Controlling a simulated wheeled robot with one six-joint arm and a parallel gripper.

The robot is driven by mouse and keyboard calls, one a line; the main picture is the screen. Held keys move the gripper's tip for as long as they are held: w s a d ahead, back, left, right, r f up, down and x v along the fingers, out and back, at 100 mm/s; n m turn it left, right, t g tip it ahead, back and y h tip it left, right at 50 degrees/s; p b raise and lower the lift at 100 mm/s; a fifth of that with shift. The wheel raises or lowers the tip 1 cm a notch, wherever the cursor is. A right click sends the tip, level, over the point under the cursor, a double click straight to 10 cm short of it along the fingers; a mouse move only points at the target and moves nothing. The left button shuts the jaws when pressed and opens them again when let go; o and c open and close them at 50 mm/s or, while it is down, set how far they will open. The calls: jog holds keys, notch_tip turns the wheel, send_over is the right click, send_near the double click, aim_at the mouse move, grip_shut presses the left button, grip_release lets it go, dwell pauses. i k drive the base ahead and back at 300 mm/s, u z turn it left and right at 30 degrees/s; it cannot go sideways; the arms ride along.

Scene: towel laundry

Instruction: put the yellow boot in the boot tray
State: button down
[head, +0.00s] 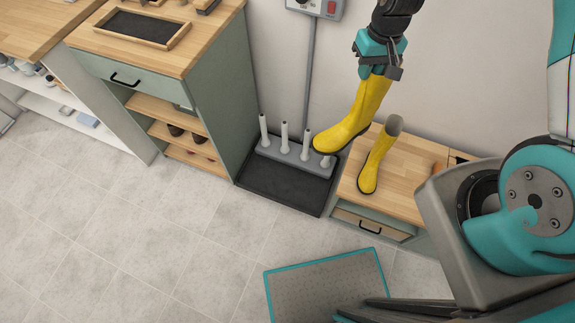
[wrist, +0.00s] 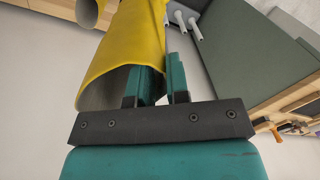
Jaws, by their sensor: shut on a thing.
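My gripper (head: 381,68) is shut on the top edge of a yellow boot (head: 360,113) and holds it up in the air, sole down, toe towards the left. In the wrist view the boot's open shaft (wrist: 127,60) shows, with its rim between my gripper's fingers (wrist: 162,85). The dark boot tray (head: 283,185) is on the floor, below and left of the held boot. A grey rack with several upright pegs (head: 285,135) stands along its back. A second yellow boot (head: 376,160) stands on the low wooden bench at the right of the tray.
The low bench (head: 400,190) with a drawer borders the tray on the right. A green cabinet (head: 222,90) with open shelves borders it on the left. A grey pipe (head: 310,75) runs down the wall behind. The front of the tray is bare, and floor (head: 190,240) lies open before it.

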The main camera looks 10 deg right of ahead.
aim_at(303, 194)
jog(key=u, duration=0.5)
jog(key=k, duration=0.55)
jog(key=u, duration=0.8)
jog(key=i, duration=1)
jog(key=z, duration=0.8)
